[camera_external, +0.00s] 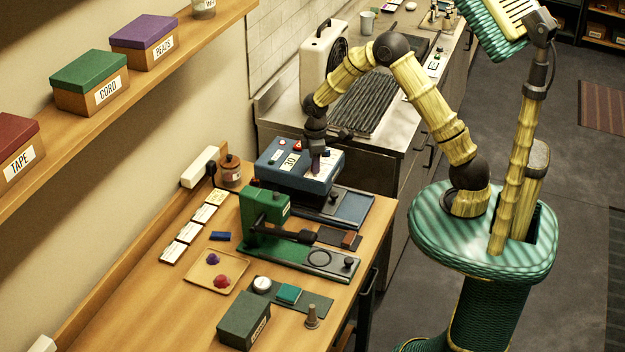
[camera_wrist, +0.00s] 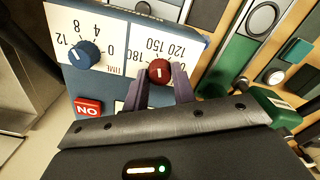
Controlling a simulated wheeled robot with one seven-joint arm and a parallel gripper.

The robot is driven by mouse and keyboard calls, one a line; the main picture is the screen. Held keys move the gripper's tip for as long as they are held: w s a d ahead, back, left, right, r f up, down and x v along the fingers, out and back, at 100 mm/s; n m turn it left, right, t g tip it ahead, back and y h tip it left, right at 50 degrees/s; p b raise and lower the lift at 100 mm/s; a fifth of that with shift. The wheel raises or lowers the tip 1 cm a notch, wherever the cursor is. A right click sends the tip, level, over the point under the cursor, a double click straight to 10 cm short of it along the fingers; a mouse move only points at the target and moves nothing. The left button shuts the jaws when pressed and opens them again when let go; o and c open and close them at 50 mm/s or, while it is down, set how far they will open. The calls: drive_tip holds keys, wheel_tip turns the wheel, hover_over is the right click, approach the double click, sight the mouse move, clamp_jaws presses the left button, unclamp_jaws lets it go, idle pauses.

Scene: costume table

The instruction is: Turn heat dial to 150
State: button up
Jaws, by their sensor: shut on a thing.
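The blue press machine (camera_external: 278,162) stands at the far end of the wooden table. In the wrist view its white panel (camera_wrist: 118,32) appears upside down. The dark red heat dial (camera_wrist: 160,71) sits by the numbers 120, 150 and 180. Its short white mark runs nearly straight up the picture, with 150 just above the dial; which end is the pointer I cannot tell. My gripper (camera_wrist: 159,84) is shut on this dial, one grey-purple finger on each side. In the external view my gripper (camera_external: 316,160) reaches down onto the panel, hiding the dial.
A blue time dial (camera_wrist: 84,54) and a red ON button (camera_wrist: 88,107) sit beside the heat dial. A green press (camera_external: 262,213) stands just in front of the blue machine. A brown jar (camera_external: 230,172) is at its left. A metal counter with a ridged drainer (camera_external: 362,105) lies behind.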

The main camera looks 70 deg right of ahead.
drive_tip(key=shift+w+r+n, duration=0.1)
drive_tip(key=shift+n, duration=0.4)
drive_tip(key=o, duration=1)
wheel_tip(320, 180, up, 17)
drive_tip(key=b, duration=0.3)
drive_tip(key=shift+r, duration=0.15)
